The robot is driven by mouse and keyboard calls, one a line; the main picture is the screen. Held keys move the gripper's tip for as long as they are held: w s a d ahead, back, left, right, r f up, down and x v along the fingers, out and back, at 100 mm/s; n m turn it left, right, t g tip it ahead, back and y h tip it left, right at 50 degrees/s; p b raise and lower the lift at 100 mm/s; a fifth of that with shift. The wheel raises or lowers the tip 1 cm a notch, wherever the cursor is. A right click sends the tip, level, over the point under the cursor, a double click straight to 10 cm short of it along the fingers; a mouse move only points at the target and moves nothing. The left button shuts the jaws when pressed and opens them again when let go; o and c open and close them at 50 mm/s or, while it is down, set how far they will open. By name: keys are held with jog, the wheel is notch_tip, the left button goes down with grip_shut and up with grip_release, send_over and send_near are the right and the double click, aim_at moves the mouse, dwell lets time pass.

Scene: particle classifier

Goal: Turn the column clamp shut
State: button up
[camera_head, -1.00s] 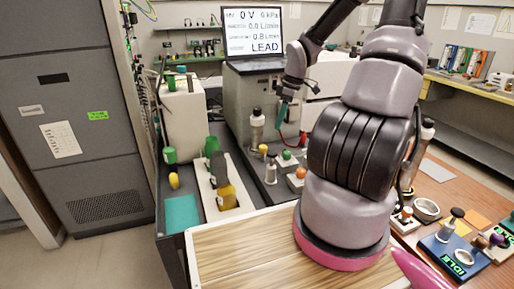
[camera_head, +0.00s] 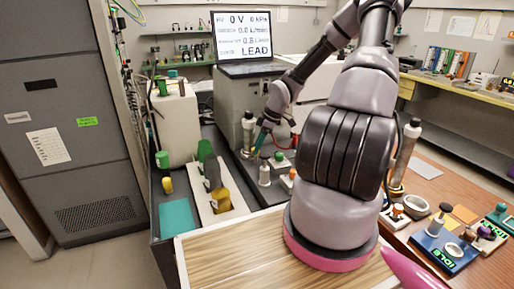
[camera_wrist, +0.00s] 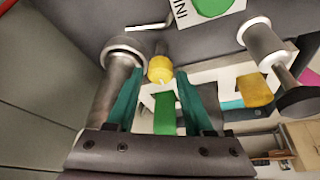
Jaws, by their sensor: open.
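My gripper (camera_wrist: 159,78) is open, with teal fingers. A yellow knob (camera_wrist: 160,68) shows between and just beyond the fingertips in the wrist view; no clear contact shows. A metal cylinder with a round collar (camera_wrist: 122,50) stands just left of the left finger. This looks like the column with its clamp knob, but I cannot be sure. In the head view my gripper (camera_head: 258,142) is low beside the silver, dark-topped column (camera_head: 248,130) at the grey instrument. The fingers largely hide the knob there.
In the head view a green knob (camera_head: 280,157) is close on the right. The screen (camera_head: 243,35) reads LEAD. The wooden board (camera_head: 230,243) is bare.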

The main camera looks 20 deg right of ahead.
jog(key=shift+w+a+f, duration=0.1)
jog(key=shift+a+f, duration=0.05)
jog(key=shift+f, duration=0.2)
grip_shut()
